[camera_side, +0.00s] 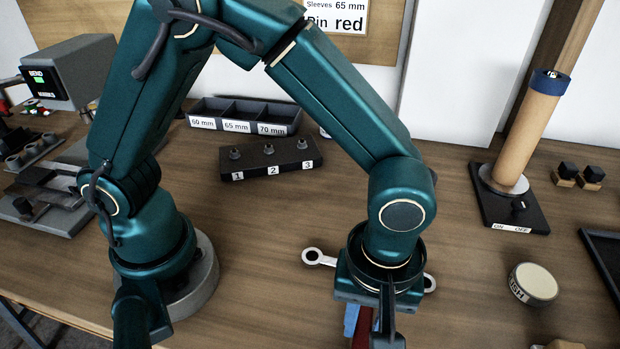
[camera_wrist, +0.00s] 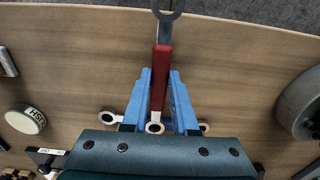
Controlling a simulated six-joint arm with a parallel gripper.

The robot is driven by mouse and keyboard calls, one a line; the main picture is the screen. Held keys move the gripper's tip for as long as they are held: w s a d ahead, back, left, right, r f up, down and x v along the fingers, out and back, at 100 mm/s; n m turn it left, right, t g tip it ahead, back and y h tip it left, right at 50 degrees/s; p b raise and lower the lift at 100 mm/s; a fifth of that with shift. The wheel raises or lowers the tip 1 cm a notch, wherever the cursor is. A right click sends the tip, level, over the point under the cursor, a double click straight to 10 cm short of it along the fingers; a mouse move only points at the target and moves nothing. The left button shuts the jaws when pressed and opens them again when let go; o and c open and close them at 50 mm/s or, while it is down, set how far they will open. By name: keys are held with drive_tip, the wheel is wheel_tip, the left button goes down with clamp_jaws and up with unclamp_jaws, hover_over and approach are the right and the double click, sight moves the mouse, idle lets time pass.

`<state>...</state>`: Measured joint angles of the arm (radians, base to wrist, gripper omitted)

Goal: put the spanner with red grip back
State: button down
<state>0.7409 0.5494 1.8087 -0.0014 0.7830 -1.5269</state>
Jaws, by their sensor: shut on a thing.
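The spanner with red grip (camera_wrist: 161,75) is between my gripper's blue fingers (camera_wrist: 160,74) in the wrist view. The fingers are shut on its red handle. Its open-looking grey end (camera_wrist: 166,12) points to the top edge, and a ring end shows near the gripper body. In the side view, the red grip (camera_side: 362,330) shows partly at the bottom edge under my gripper (camera_side: 358,322). My wrist hides the rest. Whether the spanner touches the table cannot be told.
A numbered dark block (camera_side: 255,170) and labelled bins (camera_side: 240,110) stand farther back. A round polish tin (camera_side: 533,284) and a post on a switch base (camera_side: 510,215) stand right.

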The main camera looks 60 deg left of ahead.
sight(363, 329)
drive_tip(key=shift+f, duration=0.15)
drive_tip(key=c, duration=0.7)
unclamp_jaws()
wheel_tip(363, 329, up, 13)
drive_tip(key=s+a+m+t, duration=0.1)
drive_tip(key=a+m+t, duration=0.1)
drive_tip(key=a, duration=0.4)
drive_tip(key=s+a+m+t, duration=0.1)
drive_tip(key=a+m, duration=0.3)
drive_tip(key=a, duration=0.2)
drive_tip(key=s+a+m+t, duration=0.1)
drive_tip(key=a+m+t, duration=0.1)
drive_tip(key=a, duration=0.4)
drive_tip(key=shift+a+r+m+t, duration=0.3)
drive_tip(key=shift+a+r+m, duration=0.1)
drive_tip(key=shift+m, duration=0.1)
